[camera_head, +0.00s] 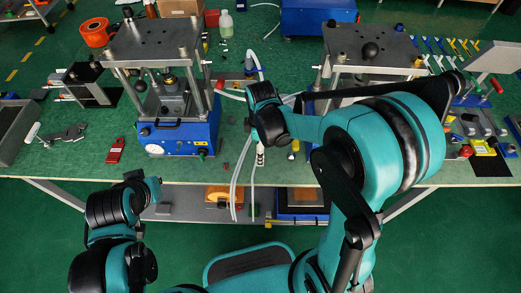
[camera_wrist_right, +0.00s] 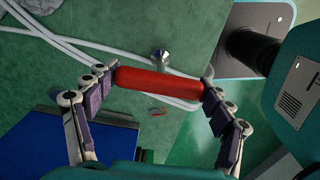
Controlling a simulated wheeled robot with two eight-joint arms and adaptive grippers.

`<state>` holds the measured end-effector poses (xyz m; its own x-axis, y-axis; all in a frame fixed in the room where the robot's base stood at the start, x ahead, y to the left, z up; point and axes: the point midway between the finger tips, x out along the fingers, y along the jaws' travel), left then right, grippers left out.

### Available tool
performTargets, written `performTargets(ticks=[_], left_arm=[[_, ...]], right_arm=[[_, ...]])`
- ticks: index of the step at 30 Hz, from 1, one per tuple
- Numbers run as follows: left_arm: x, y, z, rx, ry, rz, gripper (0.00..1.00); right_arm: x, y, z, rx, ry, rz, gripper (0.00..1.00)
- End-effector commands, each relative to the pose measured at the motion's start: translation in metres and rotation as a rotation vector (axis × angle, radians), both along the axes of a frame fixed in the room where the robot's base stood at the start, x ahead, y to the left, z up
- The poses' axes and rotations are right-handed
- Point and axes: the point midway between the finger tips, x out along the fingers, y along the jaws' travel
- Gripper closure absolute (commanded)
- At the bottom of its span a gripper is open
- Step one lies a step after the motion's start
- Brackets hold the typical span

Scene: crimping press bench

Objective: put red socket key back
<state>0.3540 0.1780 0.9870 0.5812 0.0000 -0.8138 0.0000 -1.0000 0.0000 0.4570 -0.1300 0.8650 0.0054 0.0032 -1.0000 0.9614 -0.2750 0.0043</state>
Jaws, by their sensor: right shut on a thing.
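The red socket key shows in the right wrist view as a red bar-shaped handle (camera_wrist_right: 158,84) lying across between my two right fingers (camera_wrist_right: 160,86), which are shut on its ends. A small metal end (camera_wrist_right: 161,57) shows just beyond the handle. In the head view my right gripper (camera_head: 262,130) is above the front part of the bench between the two presses, its fingers mostly hidden by my arm. A metal shaft (camera_head: 260,156) hangs below it. My left gripper (camera_head: 146,184) is low at the front left, off the bench edge, its fingers unclear and apart from any tool.
A blue-based press (camera_head: 178,138) stands left of my right gripper; a second press (camera_head: 370,50) stands behind my right arm. White hoses (camera_head: 238,180) hang over the bench edge near the gripper. Coloured-handled tools (camera_head: 450,48) stand at the back right. A red tag-like item (camera_head: 115,150) lies left.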

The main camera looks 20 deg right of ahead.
Motion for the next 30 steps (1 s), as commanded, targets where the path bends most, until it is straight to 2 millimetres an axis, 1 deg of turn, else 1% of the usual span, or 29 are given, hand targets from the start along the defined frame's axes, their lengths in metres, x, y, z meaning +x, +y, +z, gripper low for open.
performTargets(ticks=[1, 7, 10, 11, 12, 13, 24, 26, 29, 30], left_arm=[[0.000, 0.000, -0.002, 0.000, 0.000, 0.000, 1.00], [0.000, 0.000, 0.000, 0.000, 0.000, 0.000, 1.00], [0.000, 0.000, -0.003, 0.000, 0.000, 0.000, 1.00], [0.000, 0.000, -0.002, 0.000, 0.000, 0.000, 1.00], [0.000, 0.000, -0.002, 0.000, 0.000, 0.000, 1.00], [0.000, 0.000, -0.002, 0.000, 0.000, 0.000, 1.00], [0.000, 0.000, 0.000, 0.000, 0.000, 0.000, 1.00], [0.000, 0.000, 0.003, 0.000, 0.000, 0.000, 1.00], [0.000, 0.000, 0.010, 0.000, 0.000, 0.000, 1.00], [0.000, 0.000, 0.014, 0.000, 0.000, 0.000, 1.00]], right_arm=[[0.000, 0.000, -0.002, 0.000, 0.000, 0.000, 0.49], [0.000, 0.000, -0.001, 0.000, 0.000, 0.000, 0.49], [0.000, 0.000, -0.004, 0.000, 0.000, 0.000, 0.49], [0.000, 0.000, -0.004, 0.000, 0.000, 0.000, 0.14], [0.000, 0.000, -0.003, 0.000, 0.000, 0.000, 0.03], [0.000, 0.000, -0.003, 0.000, 0.000, 0.000, 0.00], [0.000, 0.000, -0.001, 0.000, 0.000, 0.000, 0.00], [0.000, 0.000, 0.004, 0.000, 0.000, 0.000, 0.00], [0.000, 0.000, 0.020, 0.000, 0.000, 0.000, 0.00], [0.000, 0.000, 0.028, 0.000, 0.000, 0.000, 0.00]])
